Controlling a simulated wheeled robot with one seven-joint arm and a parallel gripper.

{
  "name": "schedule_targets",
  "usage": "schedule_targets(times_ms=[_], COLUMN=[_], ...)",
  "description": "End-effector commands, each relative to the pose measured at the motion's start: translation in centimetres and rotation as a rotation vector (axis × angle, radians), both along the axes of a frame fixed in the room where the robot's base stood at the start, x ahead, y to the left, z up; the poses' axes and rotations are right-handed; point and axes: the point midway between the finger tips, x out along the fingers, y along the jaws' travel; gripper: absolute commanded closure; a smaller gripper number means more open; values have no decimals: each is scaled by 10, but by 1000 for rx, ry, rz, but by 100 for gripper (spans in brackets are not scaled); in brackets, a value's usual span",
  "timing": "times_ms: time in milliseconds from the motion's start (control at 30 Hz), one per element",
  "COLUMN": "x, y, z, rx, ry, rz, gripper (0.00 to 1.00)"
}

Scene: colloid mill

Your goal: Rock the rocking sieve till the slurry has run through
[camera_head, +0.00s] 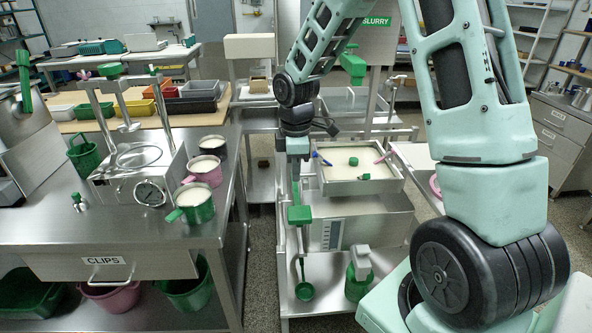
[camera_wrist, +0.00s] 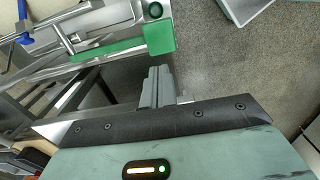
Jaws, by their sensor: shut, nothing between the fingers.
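The rocking sieve (camera_head: 365,187) is a square metal tray on a steel stand, right of centre in the head view. Pale slurry (camera_head: 340,172) covers its floor, with small green, blue and pink pieces in or over it. A green pad (camera_head: 299,215) sits low at the sieve's left front; a green pad also shows in the wrist view (camera_wrist: 158,37); I cannot tell if it is the same one. My gripper (camera_head: 296,172) points down beside the sieve's left side. In the wrist view its fingers (camera_wrist: 158,82) are together and empty, apart from the green pad.
The steel bench (camera_head: 90,225) on the left carries several mugs (camera_head: 194,203) and a gauge (camera_head: 149,193). A green ladle (camera_head: 304,290) and green bottle (camera_head: 358,278) are on the stand's lower shelf. A narrow floor gap lies between bench and stand.

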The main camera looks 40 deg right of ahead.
Motion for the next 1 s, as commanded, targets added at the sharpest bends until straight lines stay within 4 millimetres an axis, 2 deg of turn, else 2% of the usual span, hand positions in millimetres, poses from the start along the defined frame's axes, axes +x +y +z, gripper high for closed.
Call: schedule_targets(times_ms=[33, 300, 500, 700, 1000], x=[-1, -1, -1, -1, 0], y=[0, 1, 0, 0, 0], z=[-12, -67, -95, -106, -107], rx=[2, 1, 0, -1, -1], ry=[6, 5, 2, -1, -1], rz=[1, 2, 0, 1, 0], gripper=[100, 100, 100, 100, 100])
